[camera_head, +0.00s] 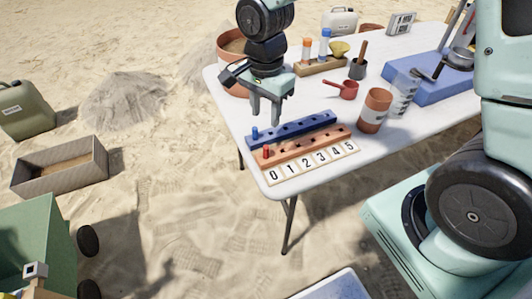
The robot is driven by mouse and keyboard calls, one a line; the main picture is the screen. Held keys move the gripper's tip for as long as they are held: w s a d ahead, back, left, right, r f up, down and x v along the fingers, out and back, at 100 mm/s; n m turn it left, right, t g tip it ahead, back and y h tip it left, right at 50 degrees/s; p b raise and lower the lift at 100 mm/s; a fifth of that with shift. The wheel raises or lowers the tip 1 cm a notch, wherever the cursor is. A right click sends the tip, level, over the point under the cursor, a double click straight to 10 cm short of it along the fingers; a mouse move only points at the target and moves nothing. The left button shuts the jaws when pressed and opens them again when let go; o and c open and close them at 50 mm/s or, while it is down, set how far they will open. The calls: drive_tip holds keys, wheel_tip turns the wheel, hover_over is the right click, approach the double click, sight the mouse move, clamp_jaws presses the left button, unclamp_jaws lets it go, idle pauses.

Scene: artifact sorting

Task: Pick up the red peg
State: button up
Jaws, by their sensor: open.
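The red peg (267,151) stands upright in the left end of the orange-brown peg strip (303,149), above the number 0 on the white label strip (312,161). A blue peg (254,133) stands at the left end of the blue strip (306,127) just behind it. My gripper (266,122) points downward above the left part of the blue strip, with its fingers apart and nothing between them. It appears above and slightly behind the red peg, not touching it. The exact height gap cannot be told from this view.
On the white table (228,92), a red scoop (348,89), a terracotta cup (374,111) and a clear beaker (403,93) stand right of the strips. A large terracotta pot (233,76) is behind my gripper. A blue tray (428,86) lies at right. The table's front left edge is near the strips.

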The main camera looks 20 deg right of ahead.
sight(267, 146)
wheel_tip(267, 146, down, 13)
drive_tip(key=shift+d+f, duration=0.1)
drive_tip(key=shift+d, duration=0.05)
clamp_jaws()
idle(0.5)
